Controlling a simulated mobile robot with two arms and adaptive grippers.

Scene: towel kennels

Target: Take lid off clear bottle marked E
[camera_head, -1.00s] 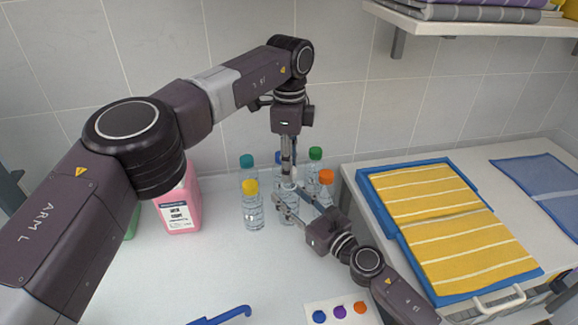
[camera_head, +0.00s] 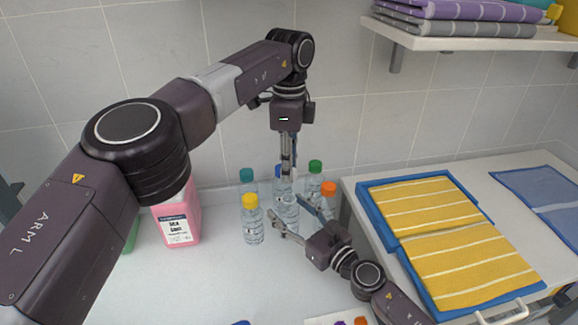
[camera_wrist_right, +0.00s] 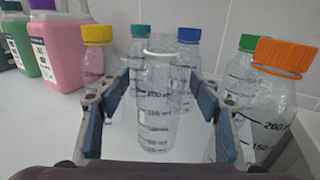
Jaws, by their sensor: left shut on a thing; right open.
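A clear bottle (camera_head: 287,220) stands upright in the middle of the group. In the right wrist view the same bottle (camera_wrist_right: 158,105) shows graduation marks and a pale, see-through rim at its top; I cannot read an E on it. My left gripper (camera_head: 288,178) points straight down above this bottle. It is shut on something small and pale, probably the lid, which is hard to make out. My right gripper (camera_head: 293,222) is open, with one blue-padded finger on each side of the bottle, apart from it in the right wrist view (camera_wrist_right: 160,112).
Bottles with yellow (camera_head: 250,201), teal (camera_head: 246,175), blue (camera_wrist_right: 189,36), green (camera_head: 315,167) and orange (camera_head: 328,188) lids stand close around. A pink jug (camera_head: 178,220) is left. A blue tray (camera_head: 408,255) with yellow towels is right. The front counter is mostly clear.

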